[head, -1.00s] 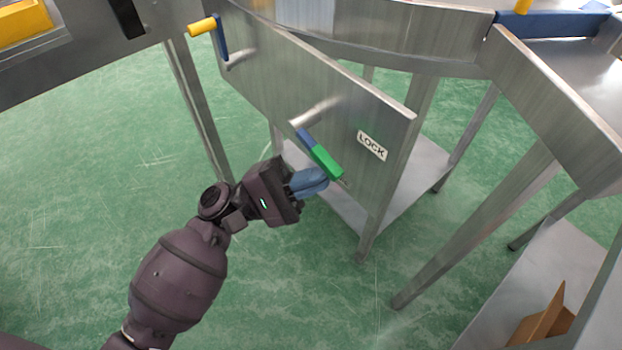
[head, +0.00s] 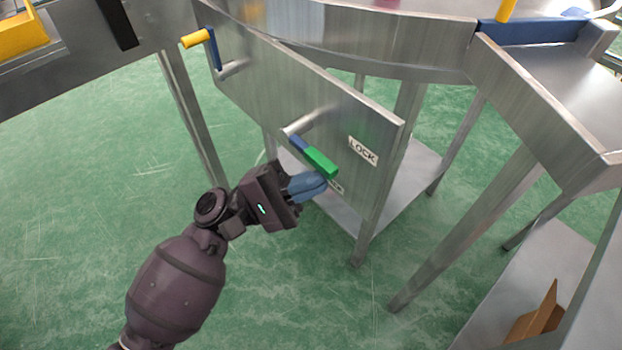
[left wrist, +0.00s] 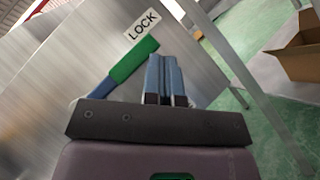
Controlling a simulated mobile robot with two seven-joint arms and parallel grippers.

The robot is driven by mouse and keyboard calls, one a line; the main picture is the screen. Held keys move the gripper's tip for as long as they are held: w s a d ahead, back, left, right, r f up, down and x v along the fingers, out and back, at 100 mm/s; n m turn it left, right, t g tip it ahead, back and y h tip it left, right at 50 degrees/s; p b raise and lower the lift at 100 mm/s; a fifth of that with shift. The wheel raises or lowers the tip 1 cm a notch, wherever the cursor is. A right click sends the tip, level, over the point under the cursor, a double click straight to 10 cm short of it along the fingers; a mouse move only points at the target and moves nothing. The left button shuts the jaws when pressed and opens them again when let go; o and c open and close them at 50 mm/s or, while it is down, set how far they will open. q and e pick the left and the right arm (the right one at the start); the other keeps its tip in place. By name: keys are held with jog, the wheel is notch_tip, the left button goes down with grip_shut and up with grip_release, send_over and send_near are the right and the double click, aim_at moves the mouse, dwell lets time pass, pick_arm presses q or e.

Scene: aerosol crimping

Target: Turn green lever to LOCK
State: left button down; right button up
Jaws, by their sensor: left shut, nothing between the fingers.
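The green lever (head: 320,162) has a green grip on a blue arm. It is fixed to a shaft on the metal panel (head: 270,92) and slants down to the right in the head view. The LOCK label (head: 363,151) is to the right of the grip. My left gripper (head: 322,182) is shut and empty, with its blue fingertips just below the grip; I cannot tell whether they touch it. In the left wrist view, the green lever (left wrist: 134,60) is left of the shut fingers, its tip below the LOCK label (left wrist: 142,24). My right gripper is not in view.
A yellow-handled crank (head: 197,38) is at the panel's upper left. A second label, partly hidden, shows beside my fingertips. Metal table legs (head: 470,225) stand to the right. An open cardboard box (left wrist: 298,50) is at the right of the left wrist view. Green floor is clear at left.

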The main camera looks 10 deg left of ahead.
pick_arm(q)
jog(key=v, duration=1)
jog(key=shift+a, duration=0.4)
jog(key=shift+f, duration=0.1)
dwell(0.4)
